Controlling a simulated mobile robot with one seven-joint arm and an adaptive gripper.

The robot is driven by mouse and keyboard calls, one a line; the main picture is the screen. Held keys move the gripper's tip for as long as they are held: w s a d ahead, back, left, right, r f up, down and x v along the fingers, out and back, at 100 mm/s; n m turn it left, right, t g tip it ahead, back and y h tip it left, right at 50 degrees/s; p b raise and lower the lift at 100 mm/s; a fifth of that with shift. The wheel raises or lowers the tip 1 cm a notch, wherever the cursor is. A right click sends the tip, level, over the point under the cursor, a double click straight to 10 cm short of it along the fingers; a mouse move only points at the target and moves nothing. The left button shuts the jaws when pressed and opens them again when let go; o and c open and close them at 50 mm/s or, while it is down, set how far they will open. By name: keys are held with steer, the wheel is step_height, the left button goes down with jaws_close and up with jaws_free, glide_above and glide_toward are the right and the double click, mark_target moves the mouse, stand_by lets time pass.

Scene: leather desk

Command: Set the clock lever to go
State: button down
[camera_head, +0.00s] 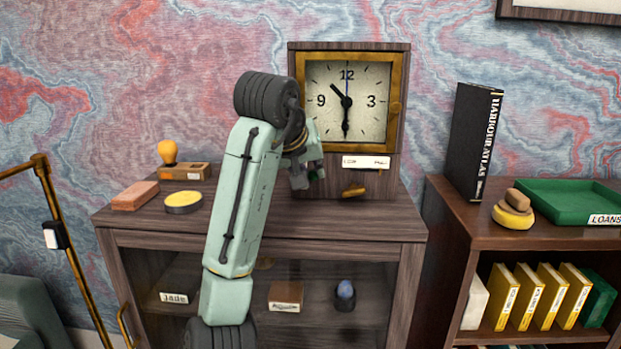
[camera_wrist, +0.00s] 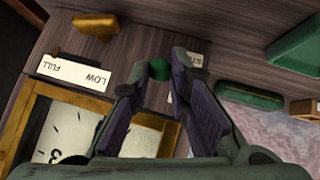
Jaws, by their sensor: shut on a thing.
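The clock (camera_head: 291,50) stands at the back of the cabinet top, with a brass-framed door over a white dial. A brass lever (camera_head: 353,190) sticks out low on its front; it also shows in the wrist view (camera_wrist: 95,25). Beside it, a small green knob (camera_wrist: 158,70) shows between my fingertips in the wrist view. My gripper (camera_head: 312,176) is at the clock's lower left front, with its fingers (camera_wrist: 170,70) shut on the green knob. A white plate (camera_wrist: 190,62) behind the fingers is mostly covered, so its words and the knob's setting cannot be read.
A LOW/FULL plate (camera_head: 367,162) sits above the brass lever. A stamp (camera_head: 167,152), a reddish block (camera_head: 135,195) and a yellow tin (camera_head: 184,202) lie left of my arm. Dark green objects (camera_wrist: 295,40) show beside the clock in the wrist view. The cabinet top's right front is clear.

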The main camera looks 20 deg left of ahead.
steer(key=shift+w+a+r+g+h, duration=0.15)
steer(key=shift+r+g, duration=0.1)
steer(key=shift+g, duration=0.2)
steer(key=shift+w+r+g+h, duration=0.15)
steer(key=shift+r+g, duration=0.1)
steer(key=shift+g, duration=0.2)
steer(key=c, duration=1.5)
jaws_free()
steer(key=v, duration=1.2)
steer(key=shift+w+r, duration=0.1)
steer(key=shift+w, duration=0.05)
